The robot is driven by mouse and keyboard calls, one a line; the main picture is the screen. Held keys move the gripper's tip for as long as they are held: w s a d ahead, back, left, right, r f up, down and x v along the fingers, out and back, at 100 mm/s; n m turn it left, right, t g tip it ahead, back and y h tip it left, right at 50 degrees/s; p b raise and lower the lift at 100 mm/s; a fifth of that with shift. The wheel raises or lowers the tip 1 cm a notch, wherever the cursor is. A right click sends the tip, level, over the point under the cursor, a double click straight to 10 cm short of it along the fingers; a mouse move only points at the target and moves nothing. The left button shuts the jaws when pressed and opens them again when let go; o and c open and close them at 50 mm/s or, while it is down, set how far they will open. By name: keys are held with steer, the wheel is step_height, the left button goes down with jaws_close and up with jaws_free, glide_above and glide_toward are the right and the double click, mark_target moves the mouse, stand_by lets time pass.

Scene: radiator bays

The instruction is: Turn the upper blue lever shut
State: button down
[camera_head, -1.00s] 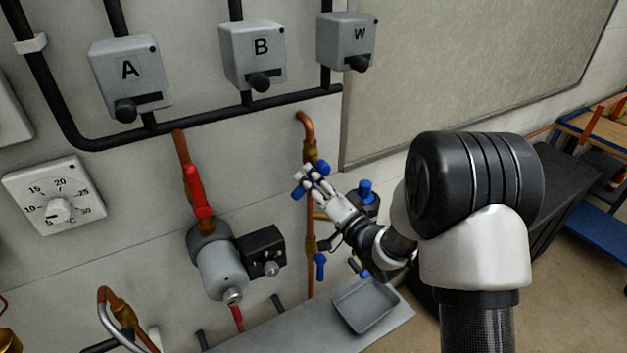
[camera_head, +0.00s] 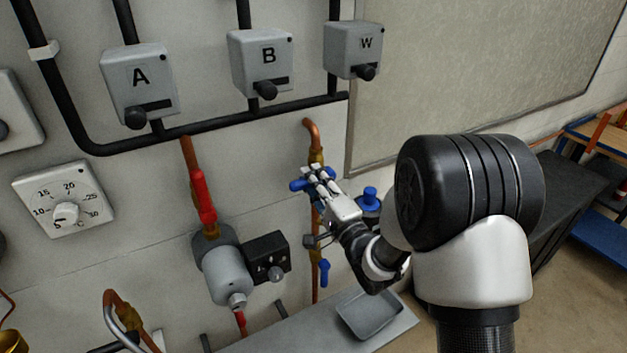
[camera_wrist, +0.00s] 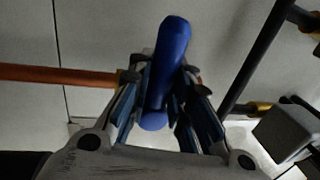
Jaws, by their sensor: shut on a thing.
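The upper blue lever (camera_head: 297,185) sits on the copper pipe (camera_head: 315,150) at the middle of the head view. My gripper (camera_head: 316,181) is at it, with its fingers closed around the lever. In the wrist view the blue lever (camera_wrist: 168,65) stands between the two fingers of my gripper (camera_wrist: 166,98), touching them. There it lies roughly crosswise to the copper pipe (camera_wrist: 60,74), slightly tilted. The fingers hide part of the lever and the valve body behind it.
A lower blue lever (camera_head: 323,272) hangs down along the same pipe. A blue-capped fitting (camera_head: 370,197) stands close to the right of my gripper. A grey tray (camera_head: 366,315) lies below on a ledge. A pump (camera_head: 224,268) is to the left.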

steer(key=shift+d, duration=0.1)
stand_by(0.3)
steer(key=c, duration=1.5)
jaws_free()
steer(key=shift+o, duration=0.2)
steer(key=v, duration=1.2)
